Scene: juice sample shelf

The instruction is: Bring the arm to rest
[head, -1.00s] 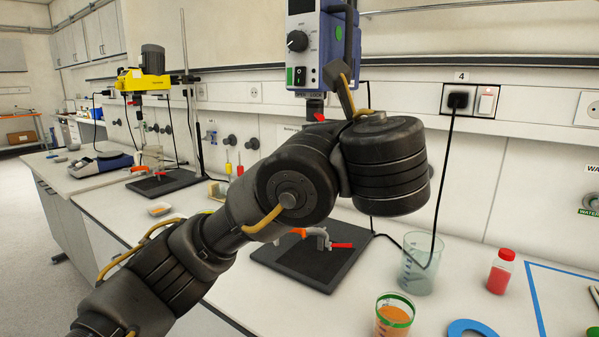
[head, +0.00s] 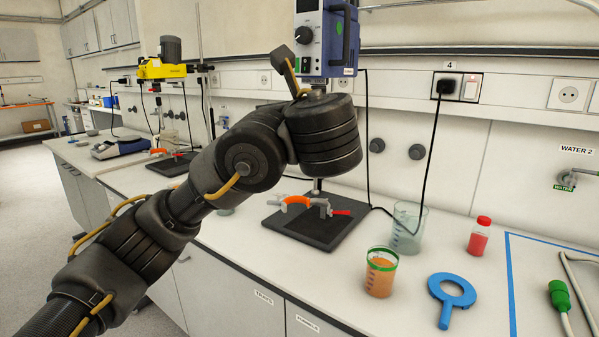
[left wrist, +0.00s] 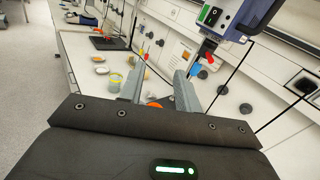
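My left arm reaches in from the left in the head view, raised in front of the bench, with its wrist before the blue-grey stirrer unit (head: 327,38). The gripper end is hidden behind the wrist there. In the left wrist view the two grey fingers of my left gripper (left wrist: 160,75) stand apart with a gap between them. I see nothing held; bench items show beyond the gap. My right arm and gripper are in neither view.
The white bench holds a black stand base (head: 318,229), a clear beaker (head: 407,232), an orange-filled cup (head: 381,273), a red bottle (head: 479,237) and a blue ring (head: 451,290). A yellow stirrer (head: 162,68) stands farther left. Grey floor (head: 40,200) is open at left.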

